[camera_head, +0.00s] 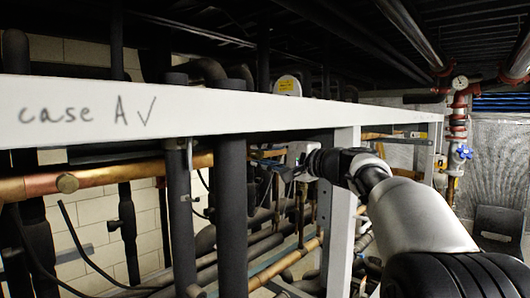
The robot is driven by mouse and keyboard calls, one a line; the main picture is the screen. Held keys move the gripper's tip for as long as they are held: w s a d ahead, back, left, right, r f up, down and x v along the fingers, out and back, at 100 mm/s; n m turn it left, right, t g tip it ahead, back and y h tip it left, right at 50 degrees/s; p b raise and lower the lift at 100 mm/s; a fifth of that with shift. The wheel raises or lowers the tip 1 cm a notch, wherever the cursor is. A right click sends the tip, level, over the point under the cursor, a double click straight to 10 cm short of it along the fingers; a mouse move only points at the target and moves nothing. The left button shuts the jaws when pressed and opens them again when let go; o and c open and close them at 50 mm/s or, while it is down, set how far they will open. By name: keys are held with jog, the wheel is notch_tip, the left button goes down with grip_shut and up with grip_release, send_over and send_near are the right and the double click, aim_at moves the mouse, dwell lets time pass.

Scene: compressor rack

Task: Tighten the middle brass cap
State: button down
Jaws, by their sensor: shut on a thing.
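My arm reaches in from the right, under the white beam, and ends in my dark gripper (276,168) among the pipes behind the frame. The gripper is small and dark in this view. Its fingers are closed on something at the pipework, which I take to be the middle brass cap. The cap itself is hidden by the fingers and the dark pipes, so I cannot see how it sits. Short copper-coloured upright pipes (313,202) show just below and right of the gripper.
The white beam (240,110), marked "case A" with a tick, runs above the gripper. A white post (340,215) stands close to my arm. Black insulated pipes (232,190) stand left of the gripper. A copper pipe (110,178) runs at the left. A grey chair (498,230) is far right.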

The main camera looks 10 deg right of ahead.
jog(key=m+p, duration=0.2)
jog(key=m, duration=0.2)
jog(key=shift+m, duration=0.4)
jog(key=m+p, duration=0.2)
jog(key=m, duration=0.2)
jog(key=shift+p, duration=0.3)
jog(key=c, duration=1.3)
grip_release()
jog(key=shift+c, duration=0.2)
